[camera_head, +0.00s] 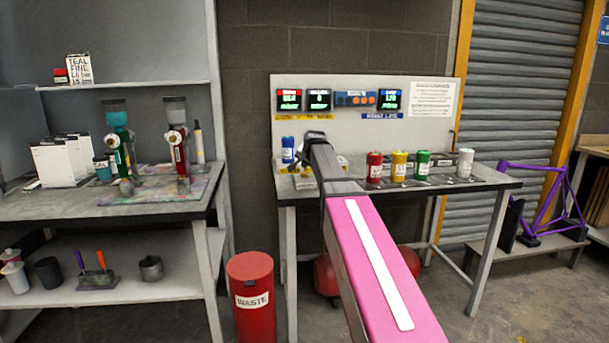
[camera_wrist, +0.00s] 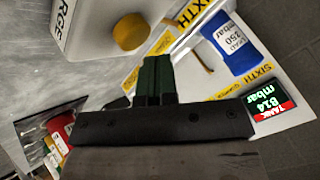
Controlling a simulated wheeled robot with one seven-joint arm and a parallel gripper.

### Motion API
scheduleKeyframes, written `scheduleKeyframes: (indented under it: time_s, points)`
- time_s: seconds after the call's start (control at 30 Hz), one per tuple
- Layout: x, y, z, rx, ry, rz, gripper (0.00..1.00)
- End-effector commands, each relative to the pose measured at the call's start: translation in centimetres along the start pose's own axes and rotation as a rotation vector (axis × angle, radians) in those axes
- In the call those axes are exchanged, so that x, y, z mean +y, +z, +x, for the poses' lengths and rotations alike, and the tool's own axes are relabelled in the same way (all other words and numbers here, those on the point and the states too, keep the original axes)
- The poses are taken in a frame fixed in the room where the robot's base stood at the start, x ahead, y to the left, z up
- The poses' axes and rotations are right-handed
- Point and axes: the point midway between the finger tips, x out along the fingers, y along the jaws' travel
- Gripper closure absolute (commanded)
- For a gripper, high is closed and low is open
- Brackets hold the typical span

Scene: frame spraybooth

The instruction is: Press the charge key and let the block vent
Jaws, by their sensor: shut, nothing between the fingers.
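In the wrist view a pale block (camera_wrist: 85,30) carries a round yellow key (camera_wrist: 130,32). Its lettering is cut off and ends in "RGE", so I cannot read the whole word. My gripper (camera_wrist: 158,62) is shut and empty, its dark green fingertips just beside the yellow key in the picture. I cannot tell whether they touch anything. A tank display (camera_wrist: 267,108) appears to read 814 mbar. A blue cylinder (camera_wrist: 232,48) has a label with 250 mbar. In the head view my arm hides most of the block and the fingertips.
The bench (camera_head: 455,181) holds red (camera_head: 375,167), yellow (camera_head: 399,166), green (camera_head: 422,165) and pale (camera_head: 465,163) cylinders to the right of my arm. Lit displays (camera_head: 320,99) line the back panel. A red waste bin (camera_head: 251,315) stands at the front left. A shelving bench (camera_head: 100,215) fills the left.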

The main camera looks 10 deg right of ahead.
Motion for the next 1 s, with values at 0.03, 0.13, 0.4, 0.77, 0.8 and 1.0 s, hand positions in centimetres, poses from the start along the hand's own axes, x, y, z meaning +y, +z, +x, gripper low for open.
scheduleKeyframes:
  time_s: [0.03,0.13,0.4,0.77,0.8,1.0]
  points:
    - [0.0,0.0,0.0,0.000,0.000,0.000,1.00]
    - [-0.1,-0.1,-0.1,0.000,0.000,0.000,1.00]
    - [-1.1,-1.1,-1.4,0.001,-0.001,0.000,1.00]
    - [-2.5,-2.5,-3.4,0.001,0.000,0.000,1.00]
    - [-2.5,-2.5,-3.5,0.000,0.000,0.000,1.00]
    - [-2.5,-2.5,-3.5,0.000,0.000,0.000,1.00]
